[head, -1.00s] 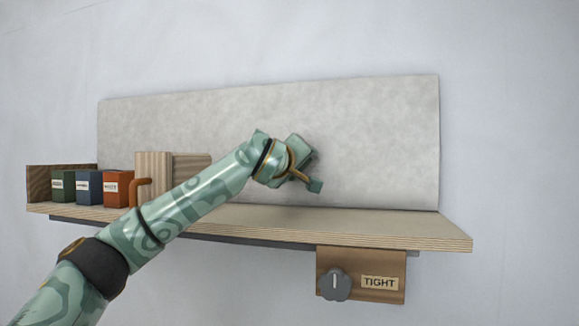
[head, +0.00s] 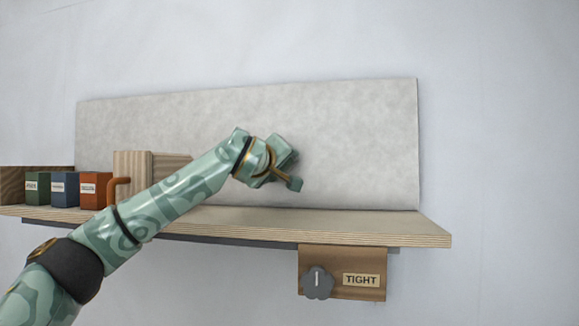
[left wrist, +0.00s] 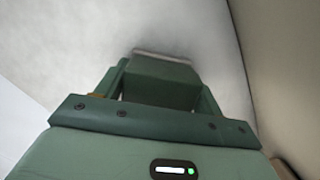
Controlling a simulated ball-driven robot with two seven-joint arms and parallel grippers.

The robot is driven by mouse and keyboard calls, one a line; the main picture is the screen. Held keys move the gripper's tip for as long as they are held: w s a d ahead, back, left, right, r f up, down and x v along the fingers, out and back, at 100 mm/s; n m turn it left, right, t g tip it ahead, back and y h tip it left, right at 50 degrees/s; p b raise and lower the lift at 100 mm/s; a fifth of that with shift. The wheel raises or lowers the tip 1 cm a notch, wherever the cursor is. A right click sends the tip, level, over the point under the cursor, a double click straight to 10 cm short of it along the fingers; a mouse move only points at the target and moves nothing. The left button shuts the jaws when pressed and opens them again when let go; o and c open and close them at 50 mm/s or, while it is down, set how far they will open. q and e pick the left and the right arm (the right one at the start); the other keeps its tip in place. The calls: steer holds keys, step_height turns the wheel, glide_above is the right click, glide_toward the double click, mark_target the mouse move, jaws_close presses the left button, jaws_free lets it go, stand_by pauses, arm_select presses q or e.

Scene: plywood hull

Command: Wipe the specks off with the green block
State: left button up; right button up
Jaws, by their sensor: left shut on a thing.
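The green block (left wrist: 160,82) sits between the fingers of my left gripper (left wrist: 160,95) in the left wrist view, with its pale far edge against or very close to the grey panel. In the head view my left gripper (head: 284,160) is in front of the right half of the panel (head: 350,140), above the shelf. My own gripper largely hides the block there. I can make out no specks on the visible part of the panel. My right gripper does not show.
A plywood shelf (head: 400,229) runs below the panel. Green (head: 38,189), blue (head: 65,189) and orange (head: 94,190) boxes and a wooden block with an orange handle (head: 132,168) stand at left. A knob (head: 318,283) and a TIGHT label (head: 361,280) hang below. The shelf's right is clear.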

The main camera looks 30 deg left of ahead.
arm_select(q)
steer(key=shift+s+a, duration=0.2)
steer(key=shift+a, duration=0.45)
steer(key=shift+s+a, duration=0.25)
steer(key=shift+a, duration=0.4)
steer(key=shift+s+a, duration=0.2)
steer(key=shift+a, duration=0.45)
steer(key=s+a+p, duration=0.2)
steer(key=a, duration=0.5)
steer(key=shift+d, duration=0.15)
steer(key=v, duration=0.2)
steer(key=b+v, duration=0.1)
steer(key=v, duration=0.3)
steer(key=shift+w+d+f, duration=0.1)
steer(key=shift+d+f, duration=0.2)
